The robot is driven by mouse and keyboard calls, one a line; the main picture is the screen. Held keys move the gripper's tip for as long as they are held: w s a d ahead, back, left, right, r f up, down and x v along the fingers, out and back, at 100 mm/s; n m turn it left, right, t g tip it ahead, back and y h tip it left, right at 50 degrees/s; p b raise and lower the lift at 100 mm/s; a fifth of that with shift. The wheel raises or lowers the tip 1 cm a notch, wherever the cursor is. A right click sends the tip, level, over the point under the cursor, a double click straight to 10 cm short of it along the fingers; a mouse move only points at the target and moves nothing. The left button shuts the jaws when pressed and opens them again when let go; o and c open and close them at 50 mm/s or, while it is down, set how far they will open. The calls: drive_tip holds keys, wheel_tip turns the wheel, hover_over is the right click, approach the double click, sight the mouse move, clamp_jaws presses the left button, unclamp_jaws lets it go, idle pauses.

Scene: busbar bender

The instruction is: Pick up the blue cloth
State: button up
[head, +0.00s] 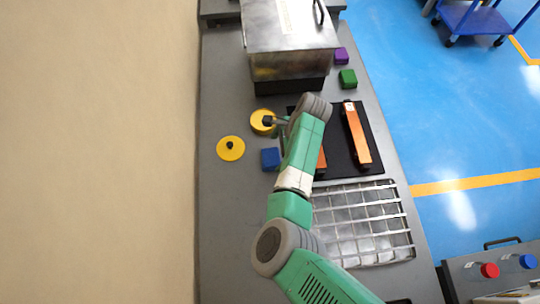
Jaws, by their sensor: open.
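The blue cloth (270,158) shows as a small blue, block-like piece on the grey bench, just left of my arm. My gripper (270,121) is a small dark shape at the far end of my green arm, beside or over a yellow round container (259,128). It is open, and no object shows in it. It sits beyond the blue cloth, apart from it. The fingertips are too small to make out clearly.
A yellow disc with a black knob (231,149) lies to the left. Orange bars (357,135) lie on a black mat (373,118), partly behind my arm. Green (348,78) and purple (341,56) pieces stand near a metal box (290,28). A gridded metal tray (365,222) lies nearer.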

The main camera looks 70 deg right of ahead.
sight(271, 157)
drive_tip(key=x, duration=0.2)
drive_tip(key=b+x, duration=0.1)
drive_tip(key=x, duration=0.1)
drive_tip(key=shift+w+a+f, duration=0.1)
drive_tip(key=shift+w+f, duration=0.2)
drive_tip(key=shift+w, duration=0.05)
drive_tip(key=c, duration=1.1)
drive_tip(key=shift+o, duration=0.2)
drive_tip(key=shift+r, duration=0.1)
